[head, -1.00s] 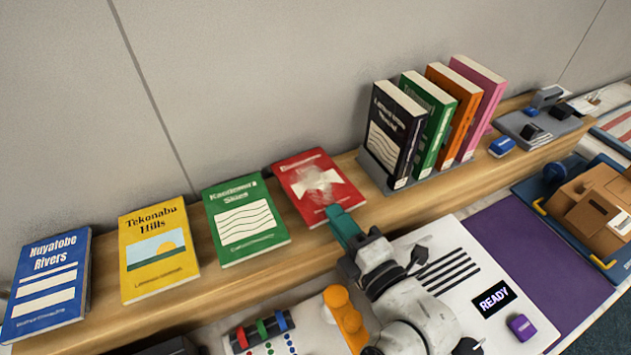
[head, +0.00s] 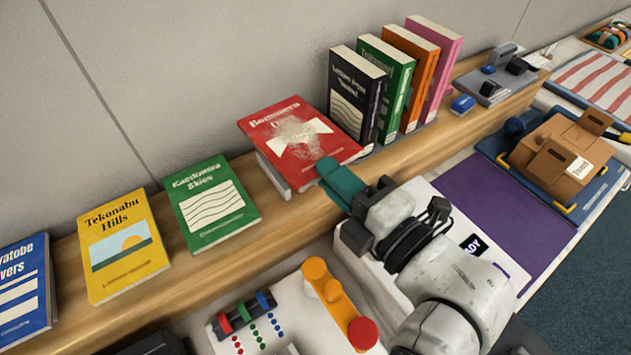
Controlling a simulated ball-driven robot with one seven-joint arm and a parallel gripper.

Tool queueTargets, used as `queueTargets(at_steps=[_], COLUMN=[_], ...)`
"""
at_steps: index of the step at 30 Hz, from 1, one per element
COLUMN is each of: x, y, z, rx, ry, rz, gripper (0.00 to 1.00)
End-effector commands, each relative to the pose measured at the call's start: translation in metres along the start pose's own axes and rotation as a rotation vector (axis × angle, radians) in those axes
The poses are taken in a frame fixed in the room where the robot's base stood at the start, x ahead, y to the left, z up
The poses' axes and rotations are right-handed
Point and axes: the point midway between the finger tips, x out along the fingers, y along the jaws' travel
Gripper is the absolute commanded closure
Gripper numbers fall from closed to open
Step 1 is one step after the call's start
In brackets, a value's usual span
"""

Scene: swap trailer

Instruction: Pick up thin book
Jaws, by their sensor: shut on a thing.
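The red book (head: 287,126), which I take to be the thin book, has a white emblem on its cover and shows at the middle of the head view. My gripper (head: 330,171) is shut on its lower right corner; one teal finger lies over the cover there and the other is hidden. The book is tilted with its cover facing me and appears raised off the wooden shelf (head: 190,268). A grey support (head: 273,178) shows under its lower left edge.
Green (head: 212,203), yellow (head: 122,245) and blue (head: 24,290) books lean along the shelf to the left. A rack of upright books (head: 377,85) stands close behind the red book's right side. A purple mat (head: 500,215) lies clear at right.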

Motion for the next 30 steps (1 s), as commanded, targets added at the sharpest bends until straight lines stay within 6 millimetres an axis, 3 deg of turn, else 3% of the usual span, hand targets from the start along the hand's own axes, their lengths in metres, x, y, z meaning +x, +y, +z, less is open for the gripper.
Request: queueTargets(at_steps=[2, 4, 19, 30], x=[-0.018, -0.022, -0.067, -0.083], y=[0.004, 0.014, 0.032, 0.035], z=[0.0, 0.0, -0.001, 0.001], rx=[-0.001, 0.001, 0.001, 0.0], ry=[-0.002, 0.001, 0.002, 0.0], rz=[-0.001, -0.006, -0.007, -0.002], gripper=[1.0, 1.0, 1.0, 1.0])
